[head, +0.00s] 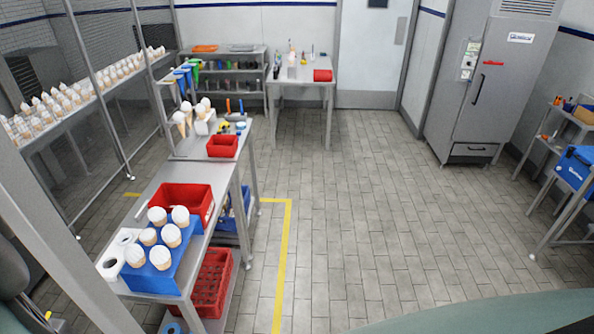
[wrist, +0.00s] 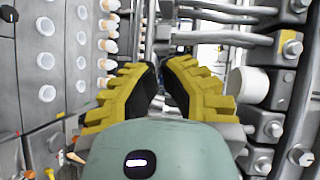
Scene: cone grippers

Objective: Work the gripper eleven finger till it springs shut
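In the wrist view my gripper (wrist: 160,64) has two yellow stepped fingers with black inner pads. They stand apart with a narrow gap, and I see nothing held between them. Beyond and to the right are metal bars (wrist: 222,38) and a row of bolted metal blocks (wrist: 270,128), close beside my right finger. These look like parts of a gripper mechanism. No number shows, so I cannot tell which is finger eleven or whether it is sprung. The fingertips hide part of what lies straight ahead. My gripper is not visible in the head view.
The wrist view shows a panel with round white discs (wrist: 46,61) and a row of white-tipped cones (wrist: 112,46) at left. A white cylinder (wrist: 250,85) is close at right. The head view shows a bench with a blue cone holder (head: 165,279); the tiled floor (head: 385,220) is clear.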

